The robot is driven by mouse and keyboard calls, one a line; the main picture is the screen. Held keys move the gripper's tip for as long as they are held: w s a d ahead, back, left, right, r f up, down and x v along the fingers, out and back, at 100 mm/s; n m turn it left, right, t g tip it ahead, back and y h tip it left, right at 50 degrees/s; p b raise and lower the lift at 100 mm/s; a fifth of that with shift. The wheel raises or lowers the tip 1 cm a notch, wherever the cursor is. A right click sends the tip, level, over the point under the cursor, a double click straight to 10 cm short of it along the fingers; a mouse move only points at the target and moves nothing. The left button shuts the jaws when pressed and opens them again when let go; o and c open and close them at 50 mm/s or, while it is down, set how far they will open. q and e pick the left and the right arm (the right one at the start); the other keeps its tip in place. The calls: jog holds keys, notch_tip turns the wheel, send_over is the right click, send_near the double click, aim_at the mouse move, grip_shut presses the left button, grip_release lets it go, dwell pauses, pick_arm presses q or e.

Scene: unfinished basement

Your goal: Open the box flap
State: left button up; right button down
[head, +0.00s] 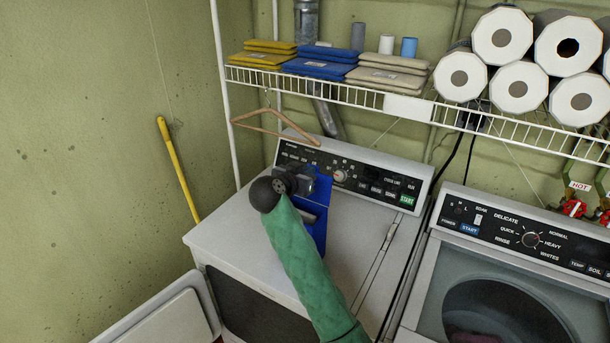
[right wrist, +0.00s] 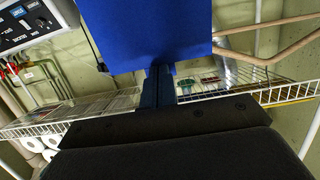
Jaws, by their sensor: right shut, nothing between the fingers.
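A blue box (head: 322,190) stands on top of the white dryer, below its control panel. My right arm covers part of it, so the state of its flap is hard to tell. In the right wrist view a flat blue panel (right wrist: 155,30) fills the top middle, directly beyond the fingers. My right gripper (head: 305,184) is at the box's upper left in the head view. Its fingers (right wrist: 158,85) are shut with nothing between them, and their tips meet the panel's lower edge in the picture; contact cannot be told. My left gripper is not in view.
The white dryer (head: 225,235) has bare top around the box. A washer (head: 430,270) stands at the right. A wire shelf (head: 360,88) with folded cloths and paper rolls hangs above. A wooden hanger (head: 275,128) hangs from it, close behind the box.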

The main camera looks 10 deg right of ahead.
jog(key=shift+w+d, duration=0.2)
jog(key=shift+w, duration=0.1)
jog(key=shift+x, duration=1.25)
jog(key=shift+s, duration=0.1)
jog(key=v, duration=1)
jog(key=shift+f, duration=0.2)
jog(key=shift+a, duration=0.1)
